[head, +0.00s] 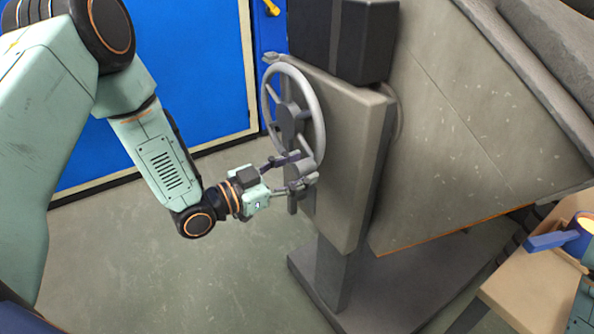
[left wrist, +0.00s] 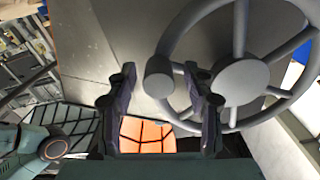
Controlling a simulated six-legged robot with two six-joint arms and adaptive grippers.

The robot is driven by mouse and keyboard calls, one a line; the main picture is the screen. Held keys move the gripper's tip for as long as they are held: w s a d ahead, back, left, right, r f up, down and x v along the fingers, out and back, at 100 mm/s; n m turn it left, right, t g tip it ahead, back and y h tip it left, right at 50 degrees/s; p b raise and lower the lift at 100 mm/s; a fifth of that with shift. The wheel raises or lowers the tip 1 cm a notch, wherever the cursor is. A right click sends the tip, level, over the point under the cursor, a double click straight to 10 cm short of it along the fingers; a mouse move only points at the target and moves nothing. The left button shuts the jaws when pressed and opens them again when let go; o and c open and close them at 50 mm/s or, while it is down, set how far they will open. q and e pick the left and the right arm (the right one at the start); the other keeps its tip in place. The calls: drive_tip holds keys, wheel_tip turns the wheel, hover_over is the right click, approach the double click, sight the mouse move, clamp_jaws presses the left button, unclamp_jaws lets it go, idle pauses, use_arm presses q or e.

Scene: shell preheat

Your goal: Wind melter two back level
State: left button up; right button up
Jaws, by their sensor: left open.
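A grey spoked handwheel (head: 318,110) stands on the side of the grey pedestal (head: 345,150) of a large machine. The machine's big grey body (head: 450,130) sits tilted, its lower edge slanting. My left gripper (head: 303,169) is open at the wheel's lower rim. In the left wrist view the wheel (left wrist: 240,80) fills the upper right, and its round crank knob (left wrist: 158,76) shows between the two open fingers of the gripper (left wrist: 165,85), with gaps on both sides. Whether the knob lies fully between the fingertips in depth is hard to tell. My right gripper does not show.
A blue panel (head: 170,80) with a pale frame stands behind at left. A blue-handled cup (head: 552,240) with a glowing inside stands on a tan bench (head: 520,290) at lower right. The grey floor (head: 130,270) left of the pedestal is clear.

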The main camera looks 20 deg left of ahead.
use_arm(q)
drive_tip(key=shift+d, duration=0.25)
drive_tip(key=shift+a, duration=0.15)
drive_tip(key=c, duration=0.4)
clamp_jaws()
